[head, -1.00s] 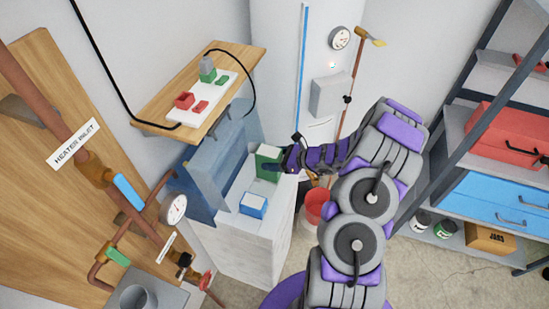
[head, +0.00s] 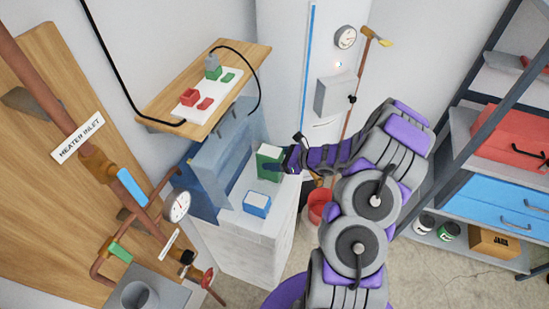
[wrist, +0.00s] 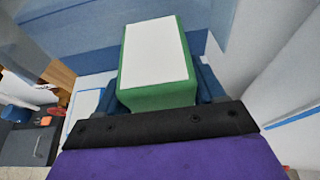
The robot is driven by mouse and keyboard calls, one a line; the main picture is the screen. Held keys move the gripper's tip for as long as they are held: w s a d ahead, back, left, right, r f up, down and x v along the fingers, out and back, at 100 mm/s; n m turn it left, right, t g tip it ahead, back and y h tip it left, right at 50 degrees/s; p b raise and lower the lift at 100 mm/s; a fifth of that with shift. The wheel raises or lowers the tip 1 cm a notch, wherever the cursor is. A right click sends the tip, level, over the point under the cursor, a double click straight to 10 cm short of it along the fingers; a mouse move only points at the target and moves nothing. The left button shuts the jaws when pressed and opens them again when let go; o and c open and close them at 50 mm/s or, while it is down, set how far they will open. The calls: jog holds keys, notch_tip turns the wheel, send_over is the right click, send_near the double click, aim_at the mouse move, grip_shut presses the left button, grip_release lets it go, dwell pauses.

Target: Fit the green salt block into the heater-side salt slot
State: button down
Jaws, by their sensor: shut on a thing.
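The green salt block (head: 269,162) has a white top face and is held upright by my gripper (head: 276,166) over the white cabinet. In the wrist view the green block (wrist: 155,62) sits between the blue fingers of my gripper (wrist: 160,80), in front of a blue wall. A blue block with a white top (head: 257,204) stands in front of the green block on the cabinet top. A blue lid (head: 215,160) stands raised behind them. No slot is clearly visible, and the underside of the green block is hidden.
Pipes with a gauge (head: 178,205) and a sign reading "HEATER INLET" (head: 79,138) are at left. A red bucket (head: 320,206) stands to the right, and a shelf rack (head: 455,150) is further right.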

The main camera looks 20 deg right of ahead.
aim_at(281, 174)
jog(key=shift+d+f, duration=0.2)
jog(key=shift+f, duration=0.1)
jog(key=shift+f+b, duration=1.95)
jog(key=shift+f, duration=2.3)
dwell(0.5)
jog(key=shift+c, duration=0.2)
grip_release()
jog(key=shift+a, duration=0.1)
jog(key=p+v, duration=0.2)
jog(key=v, duration=1.5)
jog(key=shift+s+p, duration=0.2)
jog(key=shift+p, duration=0.15)
